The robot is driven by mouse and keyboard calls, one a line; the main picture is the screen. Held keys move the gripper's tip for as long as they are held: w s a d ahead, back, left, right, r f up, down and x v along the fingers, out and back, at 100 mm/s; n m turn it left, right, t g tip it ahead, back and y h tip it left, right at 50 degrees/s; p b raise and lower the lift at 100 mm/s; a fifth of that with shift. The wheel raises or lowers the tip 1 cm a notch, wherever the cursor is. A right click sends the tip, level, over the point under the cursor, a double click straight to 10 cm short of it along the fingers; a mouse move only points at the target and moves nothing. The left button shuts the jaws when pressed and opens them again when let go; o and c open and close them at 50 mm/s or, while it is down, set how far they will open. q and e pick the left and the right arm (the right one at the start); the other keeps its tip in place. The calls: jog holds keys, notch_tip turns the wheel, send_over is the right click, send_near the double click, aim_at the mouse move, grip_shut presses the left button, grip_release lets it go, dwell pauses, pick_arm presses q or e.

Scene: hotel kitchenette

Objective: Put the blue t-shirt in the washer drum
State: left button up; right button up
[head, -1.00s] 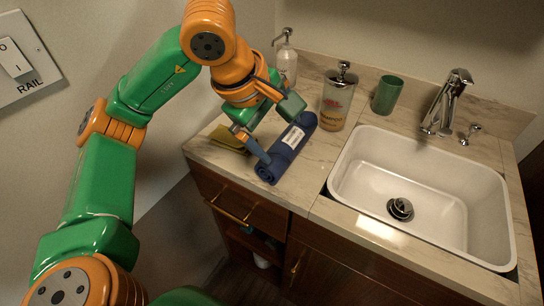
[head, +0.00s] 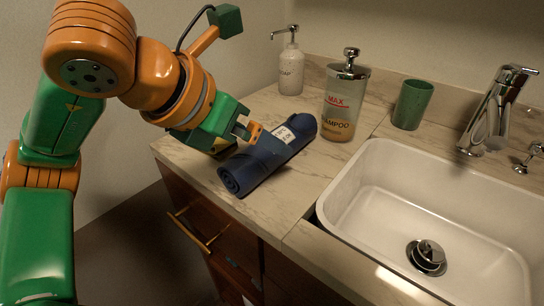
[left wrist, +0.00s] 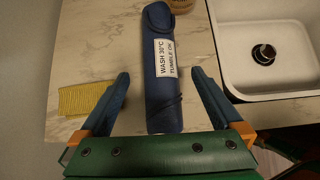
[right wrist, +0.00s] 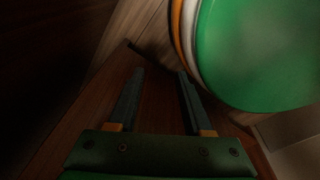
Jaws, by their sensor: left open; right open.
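The blue t-shirt (head: 265,158) is a tight roll with a white label, lying on the marble counter left of the sink. In the left wrist view the roll (left wrist: 161,85) runs lengthwise between my fingers, and its label reads "WASH 30°C TUMBLE OK". My left gripper (left wrist: 160,73) is open, with a finger on each side of the roll and gaps showing between. In the head view my left gripper (head: 236,136) is at the roll's left side, partly hiding the counter. My right gripper (right wrist: 155,72) is open and empty, away from the roll. No washer drum is visible.
A shampoo dispenser (head: 345,100) stands close to the roll's far end, with a soap dispenser (head: 291,70) and green cup (head: 412,104) nearby. The sink (head: 350,212) lies right. A yellow cloth (left wrist: 84,98) lies left of the roll. Wooden surfaces are around my right gripper.

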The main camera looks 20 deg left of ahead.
pick_arm(q)
jog(key=x, duration=0.6)
jog(key=shift+w+d, duration=0.15)
jog(key=shift+w, duration=0.2)
grip_shut()
